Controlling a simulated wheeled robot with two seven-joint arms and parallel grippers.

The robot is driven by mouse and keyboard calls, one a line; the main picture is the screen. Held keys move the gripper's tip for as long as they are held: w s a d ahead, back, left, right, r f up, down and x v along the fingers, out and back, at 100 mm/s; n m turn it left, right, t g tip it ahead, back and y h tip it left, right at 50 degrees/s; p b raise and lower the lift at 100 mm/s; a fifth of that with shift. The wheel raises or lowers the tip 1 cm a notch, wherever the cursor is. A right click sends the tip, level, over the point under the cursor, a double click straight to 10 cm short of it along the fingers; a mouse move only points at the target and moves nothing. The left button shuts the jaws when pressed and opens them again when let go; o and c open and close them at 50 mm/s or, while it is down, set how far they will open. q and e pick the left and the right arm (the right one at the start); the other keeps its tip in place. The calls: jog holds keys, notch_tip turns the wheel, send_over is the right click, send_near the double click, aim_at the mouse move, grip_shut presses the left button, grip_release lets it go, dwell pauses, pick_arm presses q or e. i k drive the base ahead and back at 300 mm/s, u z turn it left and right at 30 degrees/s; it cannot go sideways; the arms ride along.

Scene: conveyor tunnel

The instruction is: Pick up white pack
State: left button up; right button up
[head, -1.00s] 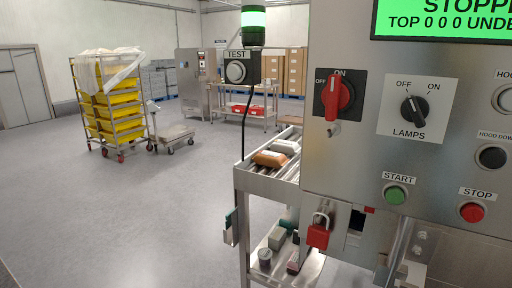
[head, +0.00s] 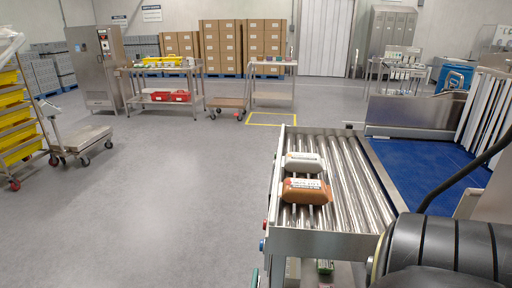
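The white pack (head: 303,161) lies on the roller conveyor (head: 350,180) near its left side. It is a pale, rounded pack with a label on its front side. An orange-brown pack (head: 306,191) with a white label lies just in front of it, very close; I cannot tell whether they touch. Neither of my grippers shows in the head view, and nothing holds the white pack.
A blue belt (head: 425,170) adjoins the rollers on the right. A large black rounded body (head: 440,250) with a cable blocks the lower right. Open grey floor (head: 170,200) lies left of the conveyor. A wheeled steel trolley (head: 82,138) and yellow crates (head: 15,125) stand at the left.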

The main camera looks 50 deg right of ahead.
aim_at(299, 162)
jog(key=i, duration=1.15)
jog(key=z, duration=2.15)
